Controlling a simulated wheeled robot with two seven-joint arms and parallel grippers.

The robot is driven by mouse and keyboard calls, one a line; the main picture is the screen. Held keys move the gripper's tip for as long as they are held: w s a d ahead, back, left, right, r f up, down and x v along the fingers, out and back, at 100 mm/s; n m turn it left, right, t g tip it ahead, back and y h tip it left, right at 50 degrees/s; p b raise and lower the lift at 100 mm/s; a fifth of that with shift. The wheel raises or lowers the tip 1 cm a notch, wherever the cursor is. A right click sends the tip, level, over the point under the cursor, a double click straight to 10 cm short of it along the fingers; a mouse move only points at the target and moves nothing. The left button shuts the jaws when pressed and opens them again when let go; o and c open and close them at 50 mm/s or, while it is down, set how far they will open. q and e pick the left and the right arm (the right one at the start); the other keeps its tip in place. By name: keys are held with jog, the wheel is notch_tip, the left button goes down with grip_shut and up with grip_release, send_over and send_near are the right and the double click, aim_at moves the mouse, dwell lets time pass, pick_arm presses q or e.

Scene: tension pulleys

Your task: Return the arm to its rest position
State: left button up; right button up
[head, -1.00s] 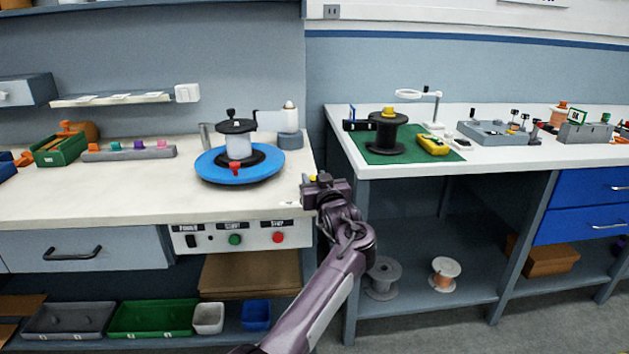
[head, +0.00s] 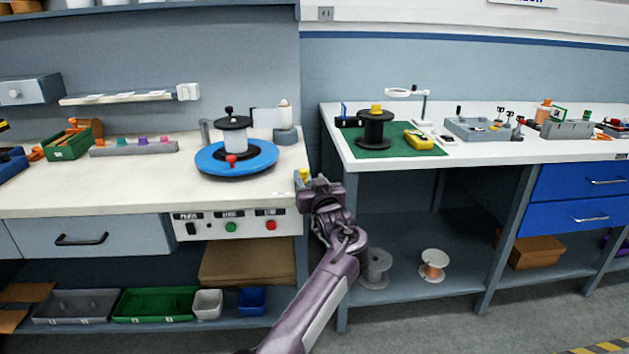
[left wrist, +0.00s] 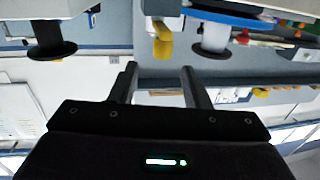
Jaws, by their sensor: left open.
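My left arm reaches up from the bottom centre of the head view. Its gripper (head: 322,184) is in front of the gap between the two benches, near the right front corner of the left bench. In the left wrist view the two fingers (left wrist: 160,86) stand apart with nothing between them. A small yellow piece (head: 304,175) shows just behind the gripper in the head view; I cannot tell whether they touch. My right gripper is in neither view.
The left bench (head: 60,190) carries a blue turntable (head: 240,165) with a spool. The right bench (head: 470,156) has a green mat (head: 385,152) with a black spool (head: 375,130) and a yellow meter (head: 418,139). Open floor (head: 470,325) lies at the lower right.

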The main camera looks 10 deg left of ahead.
pick_arm(q)
jog(key=shift+s+d, duration=0.15)
jog(key=shift+s, duration=0.2)
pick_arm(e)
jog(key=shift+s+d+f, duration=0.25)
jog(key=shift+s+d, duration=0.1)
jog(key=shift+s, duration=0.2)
pick_arm(q)
jog(key=shift+f, duration=0.2)
